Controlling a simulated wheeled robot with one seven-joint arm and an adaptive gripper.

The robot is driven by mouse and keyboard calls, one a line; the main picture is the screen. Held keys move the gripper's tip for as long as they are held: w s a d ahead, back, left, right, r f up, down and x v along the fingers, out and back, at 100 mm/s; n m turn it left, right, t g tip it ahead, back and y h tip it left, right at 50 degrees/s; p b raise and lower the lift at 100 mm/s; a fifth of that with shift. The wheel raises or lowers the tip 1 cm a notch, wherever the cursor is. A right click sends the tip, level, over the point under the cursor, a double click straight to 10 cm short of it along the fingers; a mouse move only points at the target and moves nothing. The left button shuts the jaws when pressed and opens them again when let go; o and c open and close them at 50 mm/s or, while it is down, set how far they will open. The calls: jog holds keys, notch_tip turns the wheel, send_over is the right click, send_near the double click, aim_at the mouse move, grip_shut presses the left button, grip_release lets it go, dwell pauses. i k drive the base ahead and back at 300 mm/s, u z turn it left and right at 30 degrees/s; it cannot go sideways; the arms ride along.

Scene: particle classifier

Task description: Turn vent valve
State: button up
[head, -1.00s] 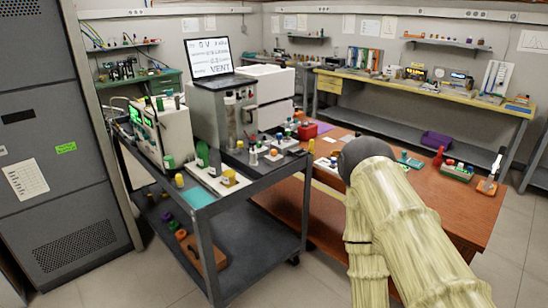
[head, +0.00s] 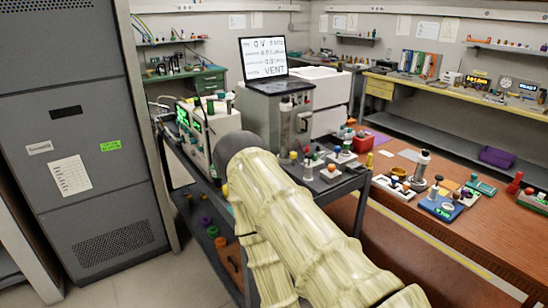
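A laptop (head: 263,58) stands open on a grey instrument (head: 262,112), and its screen shows the word VENT. A clear cylinder (head: 286,124) is at the instrument's front right. I cannot tell which of these is the vent valve. My pale, sleeved arm crosses the cart from the bottom, and its dark joint hides part of the cart top. My gripper is not visible.
A device with green displays (head: 186,122) stands at the cart's left. A tall grey cabinet (head: 85,235) fills the left side. The brown table (head: 400,228) at right bears several fittings and a blue-based device (head: 440,206). Bare floor shows between the cabinet and cart.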

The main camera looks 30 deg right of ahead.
aim_at(331, 168)
jog(key=u, duration=0.25)
jog(key=i, duration=0.65)
jog(key=z, duration=0.6)
jog(key=i, duration=0.65)
jog(key=z, duration=0.75)
